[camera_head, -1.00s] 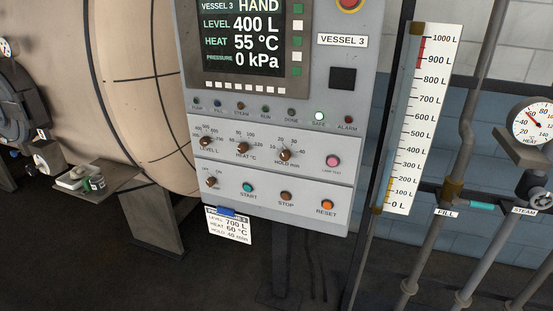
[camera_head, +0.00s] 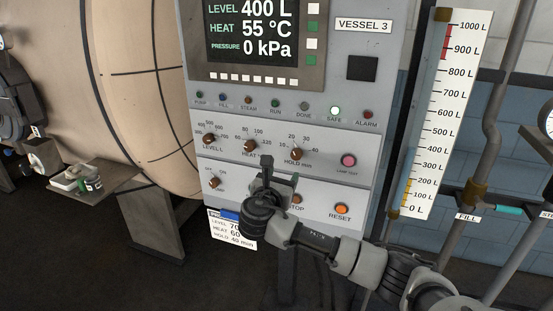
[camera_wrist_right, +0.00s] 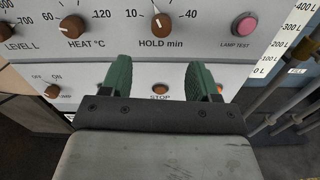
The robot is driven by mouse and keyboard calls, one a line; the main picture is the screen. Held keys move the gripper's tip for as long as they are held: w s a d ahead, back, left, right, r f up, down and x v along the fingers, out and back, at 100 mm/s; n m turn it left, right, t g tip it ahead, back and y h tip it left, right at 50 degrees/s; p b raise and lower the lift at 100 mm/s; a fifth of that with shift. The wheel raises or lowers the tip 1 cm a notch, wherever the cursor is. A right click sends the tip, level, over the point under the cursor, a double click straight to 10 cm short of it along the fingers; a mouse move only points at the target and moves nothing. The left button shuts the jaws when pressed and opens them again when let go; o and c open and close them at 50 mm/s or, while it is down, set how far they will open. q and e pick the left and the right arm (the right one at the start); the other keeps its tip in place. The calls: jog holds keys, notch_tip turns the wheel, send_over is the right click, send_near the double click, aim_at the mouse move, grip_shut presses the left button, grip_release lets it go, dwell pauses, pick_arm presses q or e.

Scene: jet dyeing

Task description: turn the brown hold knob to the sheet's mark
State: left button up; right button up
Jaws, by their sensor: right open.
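The brown hold knob (camera_head: 296,155) is on the grey panel, above the label HOLD min. It also shows at the top of the right wrist view (camera_wrist_right: 161,23), its white pointer up and slightly left, between 10 and 40. The sheet (camera_head: 232,238) hangs below the panel, partly hidden by my right arm; its bottom line reads HOLD 40 min. My right gripper (camera_head: 280,175) is in front of the panel, below and left of the knob, not touching it. Its green fingers (camera_wrist_right: 160,78) are apart and empty, below the knob. My left gripper is out of view.
The heat knob (camera_head: 249,146) and level knob (camera_head: 210,139) are to the left. The pink lamp test button (camera_head: 348,160) is to the right. The stop button (camera_wrist_right: 160,90) shows between my fingers, and the orange reset button (camera_head: 341,209) is lower right.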

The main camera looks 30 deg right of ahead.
aim_at(295, 156)
jog(key=p+x, duration=0.1)
jog(key=x, duration=0.9)
jog(key=shift+w+d, duration=0.1)
jog(key=shift+d, duration=0.2)
jog(key=c, duration=0.9)
